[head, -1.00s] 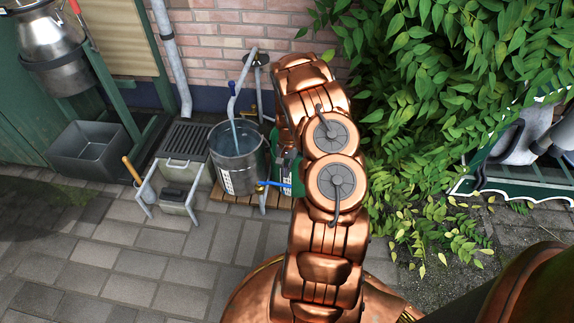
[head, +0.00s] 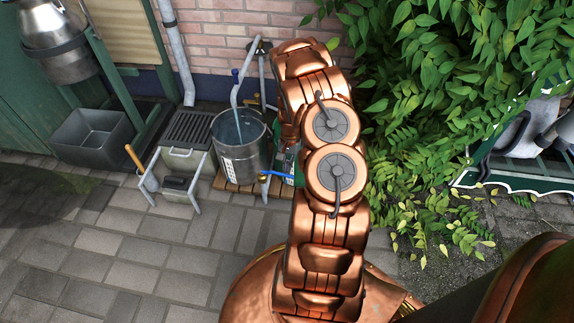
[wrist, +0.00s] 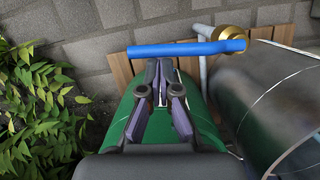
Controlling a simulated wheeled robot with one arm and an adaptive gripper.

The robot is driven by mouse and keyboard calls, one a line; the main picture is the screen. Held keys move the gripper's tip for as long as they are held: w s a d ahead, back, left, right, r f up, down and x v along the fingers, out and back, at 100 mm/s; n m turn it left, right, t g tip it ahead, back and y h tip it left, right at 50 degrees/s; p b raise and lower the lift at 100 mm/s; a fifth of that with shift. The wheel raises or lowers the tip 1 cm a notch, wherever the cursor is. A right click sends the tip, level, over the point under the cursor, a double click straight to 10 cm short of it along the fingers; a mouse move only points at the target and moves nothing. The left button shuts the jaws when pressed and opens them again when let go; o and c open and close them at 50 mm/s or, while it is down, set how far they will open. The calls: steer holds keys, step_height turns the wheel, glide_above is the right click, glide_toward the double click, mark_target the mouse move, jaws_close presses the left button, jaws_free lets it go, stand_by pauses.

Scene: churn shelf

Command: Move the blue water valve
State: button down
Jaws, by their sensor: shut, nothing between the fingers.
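The blue water valve is a blue lever (head: 278,174) on a pipe at the bucket's front right. In the wrist view the blue lever (wrist: 188,48) lies crosswise, with a brass fitting (wrist: 232,33) at its right end. My gripper (wrist: 161,66) is shut and empty, its fingertips close to the lever's near side; I cannot tell whether they touch it. In the head view my copper arm hides most of the gripper.
A metal bucket (head: 241,160) with a stream running into it stands on wooden slats (head: 231,187). A green container (wrist: 196,122) lies below my fingers. Left are a grey stand (head: 193,200) and a basin (head: 92,140); leafy plants (head: 430,110) are right. Paving in front is clear.

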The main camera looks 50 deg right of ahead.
mark_target(286, 176)
steer(key=a+m+p, duration=0.1)
steer(key=s+m+p, duration=0.1)
steer(key=a+m+p, duration=0.1)
steer(key=shift+s+a+r+t, duration=0.25)
steer(key=shift+s+a+t, duration=0.05)
steer(key=shift+t, duration=0.1)
steer(key=shift+s+a+f+m+t+p, duration=0.1)
steer(key=shift+s+a+m+t+p, duration=0.1)
steer(key=shift+a+m+p, duration=0.6)
steer(key=shift+s+a+f+m+t+p, duration=0.15)
steer(key=shift+a+m+p, duration=0.3)
steer(key=shift+m+p, duration=0.5)
